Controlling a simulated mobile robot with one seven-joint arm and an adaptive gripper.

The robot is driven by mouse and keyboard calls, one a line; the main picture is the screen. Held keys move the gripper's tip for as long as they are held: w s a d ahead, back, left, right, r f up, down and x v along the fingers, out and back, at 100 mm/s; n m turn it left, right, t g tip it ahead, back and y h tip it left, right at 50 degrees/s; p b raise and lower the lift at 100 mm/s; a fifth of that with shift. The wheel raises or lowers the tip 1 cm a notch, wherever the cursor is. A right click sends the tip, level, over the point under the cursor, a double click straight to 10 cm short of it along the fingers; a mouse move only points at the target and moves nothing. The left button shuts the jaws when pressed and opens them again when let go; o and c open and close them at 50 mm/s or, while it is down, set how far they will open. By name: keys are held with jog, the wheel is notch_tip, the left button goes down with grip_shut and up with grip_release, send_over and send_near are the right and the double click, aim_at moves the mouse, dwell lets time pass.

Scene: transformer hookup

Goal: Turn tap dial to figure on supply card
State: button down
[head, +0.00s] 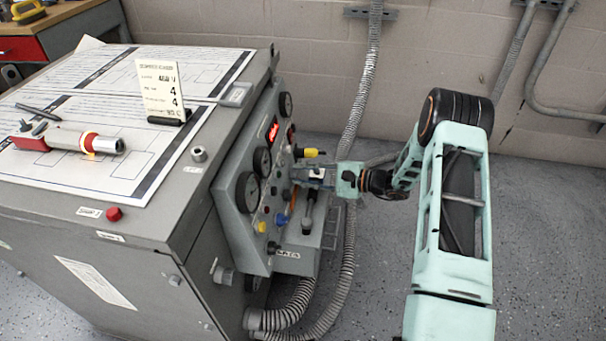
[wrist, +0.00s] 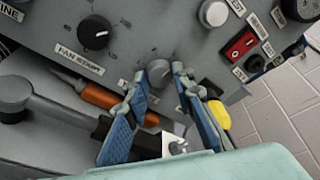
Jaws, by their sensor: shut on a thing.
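The supply card (head: 160,88) stands upright in a black holder on top of the grey cabinet. It carries several printed lines, with two large 4s readable and the rest too small to be sure of. My gripper (head: 312,178) is at the cabinet's front panel. In the wrist view its blue-padded fingers (wrist: 160,82) are closed around a small grey knob (wrist: 159,70), one finger on each side. The fingers hide part of this knob, and I cannot read its label or setting. A black pointer dial (wrist: 95,33) sits to its left, apart from the fingers.
Another grey knob (wrist: 213,13) and a red switch (wrist: 238,45) are above right. An orange-handled tool (wrist: 110,100) and a grey lever-like part (wrist: 45,105) lie below the panel. A red-ended cylindrical tool (head: 70,138) lies on the cabinet top.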

jog(key=m+g+p, duration=0.1)
jog(key=m+p, duration=0.1)
jog(key=m, duration=0.3)
jog(key=shift+r+h, duration=0.2)
jog(key=shift+h, duration=0.1)
jog(key=shift+w+m+g+p, duration=0.1)
jog(key=shift+m+g+p, duration=0.45)
jog(key=shift+m, duration=1.05)
jog(key=shift+f, duration=0.1)
jog(key=c, duration=1.6)
grip_release()
jog(key=v, duration=1.2)
